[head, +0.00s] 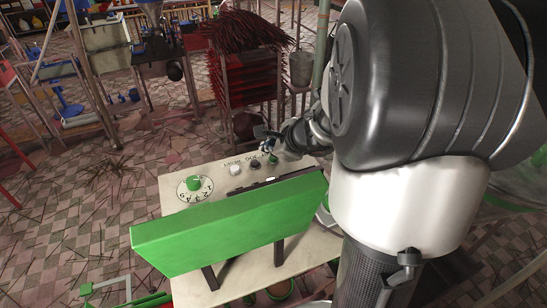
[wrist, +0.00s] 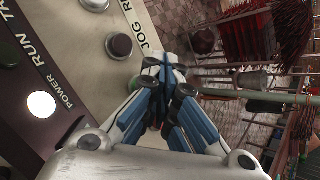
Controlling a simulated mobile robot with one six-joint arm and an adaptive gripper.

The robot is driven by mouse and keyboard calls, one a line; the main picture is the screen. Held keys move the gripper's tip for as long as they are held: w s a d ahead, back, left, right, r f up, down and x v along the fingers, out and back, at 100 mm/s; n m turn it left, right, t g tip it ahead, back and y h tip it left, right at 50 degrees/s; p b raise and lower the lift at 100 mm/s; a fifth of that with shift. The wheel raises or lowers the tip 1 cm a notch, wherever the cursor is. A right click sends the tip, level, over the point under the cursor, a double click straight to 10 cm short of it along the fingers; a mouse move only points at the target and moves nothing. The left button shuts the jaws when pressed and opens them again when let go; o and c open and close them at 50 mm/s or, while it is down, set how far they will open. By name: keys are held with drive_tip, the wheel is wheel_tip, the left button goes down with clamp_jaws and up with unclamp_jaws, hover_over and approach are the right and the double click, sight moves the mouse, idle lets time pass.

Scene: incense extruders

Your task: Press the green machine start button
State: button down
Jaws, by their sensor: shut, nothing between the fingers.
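The beige control panel (head: 215,176) of the machine carries a row of buttons. A small green button (head: 273,159) sits at the right end of this row, just below my gripper (head: 268,142). In the wrist view my gripper (wrist: 165,68) is shut and empty, with its fingertips over the panel's edge area. A bit of green (wrist: 147,82) shows beside the fingers and looks like the green button, mostly hidden behind them. I cannot tell whether the fingers touch it.
A black button (head: 255,164), a white button (head: 235,169) and a green dial (head: 193,183) are left of the green button. A raised green board (head: 230,222) stands in front of the panel. Racks of red incense sticks (head: 252,75) stand behind.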

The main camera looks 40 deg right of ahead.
sight(271, 158)
drive_tip(key=shift+f+b, duration=0.55)
drive_tip(key=shift+b, duration=0.05)
idle(0.5)
drive_tip(key=shift+r, duration=0.1)
drive_tip(key=shift+r+p, duration=0.85)
drive_tip(key=shift+r, duration=0.1)
wheel_tip(271, 158, up, 5)
drive_tip(key=p, duration=0.4)
drive_tip(key=shift+p, duration=0.3)
idle(0.4)
